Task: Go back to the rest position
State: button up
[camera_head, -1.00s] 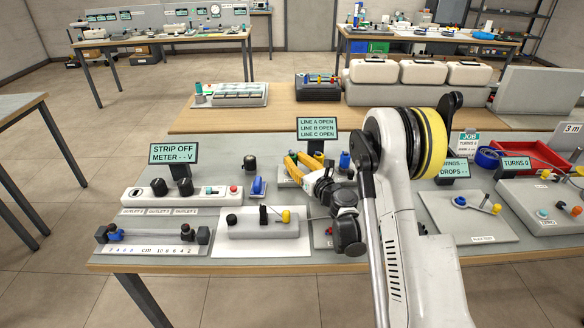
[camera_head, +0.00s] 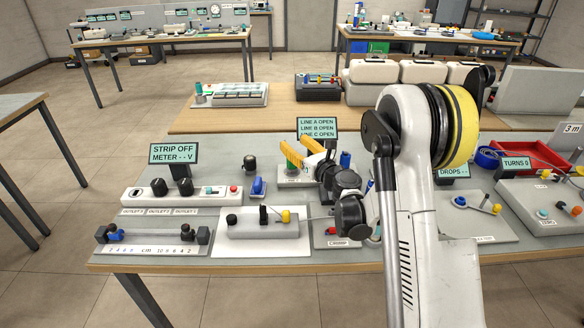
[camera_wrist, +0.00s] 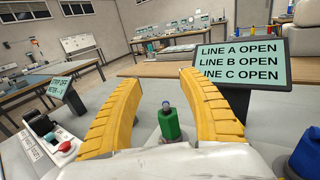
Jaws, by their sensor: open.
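My gripper (camera_head: 302,152) has yellow fingers and is over the middle of the near workbench (camera_head: 150,262), in front of the sign reading LINE A OPEN, LINE B OPEN, LINE C OPEN (camera_head: 318,126). In the wrist view the two yellow fingers (camera_wrist: 160,105) stand wide apart. A green knob or post with a small grey tip (camera_wrist: 169,122) shows between them, with no finger touching it that I can see. The same sign (camera_wrist: 240,62) stands just beyond the right finger. My arm covers part of the bench to the right.
A power strip (camera_head: 200,192) and the STRIP OFF sign (camera_head: 174,154) are to the left. A grey block with knobs (camera_head: 262,222) lies in front. A blue knob (camera_head: 345,159) stands close to the right of my gripper. The air above the bench's left side is clear.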

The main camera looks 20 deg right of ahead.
notch_tip(320, 180, up, 4)
jog(key=shift+a+f, duration=0.1)
jog(key=shift+f, duration=0.1)
jog(key=s+a+r+n+g+y, duration=0.1)
jog(key=s+a+r+n+g, duration=0.2)
jog(key=s+a+n, duration=0.35)
jog(key=s+a+r+n+g, duration=0.2)
jog(key=s+a+r+n, duration=0.15)
jog(key=s+n, duration=0.5)
jog(key=s+d+f+n+g+h, duration=0.2)
jog(key=s+d+f+n+h, duration=0.1)
jog(key=s+n, duration=0.6)
jog(key=s+d+f+n+g+h, duration=0.3)
jog(key=s+n, duration=0.6)
jog(key=s, duration=0.8)
jog(key=shift+s, duration=0.15)
